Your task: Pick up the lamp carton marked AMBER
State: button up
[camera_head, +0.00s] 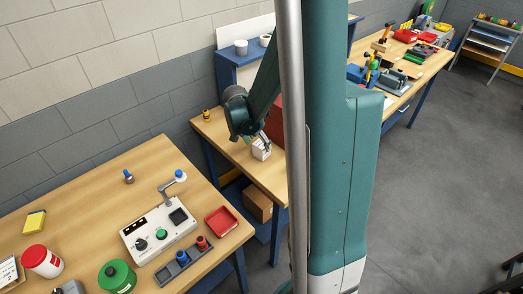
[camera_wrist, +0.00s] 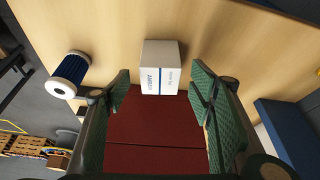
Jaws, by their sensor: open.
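The lamp carton (camera_wrist: 160,55) is a small white box in the wrist view, with AMBER in blue on the face toward me. It rests on a wooden table top (camera_wrist: 235,50). My gripper (camera_wrist: 161,88) is open, with its green-padded fingers apart at the left and right of the carton's near end. I see a gap on both sides, and neither finger appears to touch it. In the head view the white carton (camera_head: 261,152) sits on the far bench, just below my gripper (camera_head: 257,140), which partly covers it.
A blue and white cylinder (camera_wrist: 69,75) lies left of the carton in the wrist view. A dark red surface (camera_wrist: 155,135) fills the space between my fingers below the carton. A control box (camera_head: 158,232) and red tray (camera_head: 221,221) stand on the nearer table.

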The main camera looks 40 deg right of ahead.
aim_at(260, 144)
jog(key=shift+d+f, duration=0.1)
jog(key=shift+f, duration=0.1)
dwell(0.3)
jog(key=shift+x, duration=2.45)
jog(key=shift+c, duration=0.7)
jog(key=c, duration=0.9)
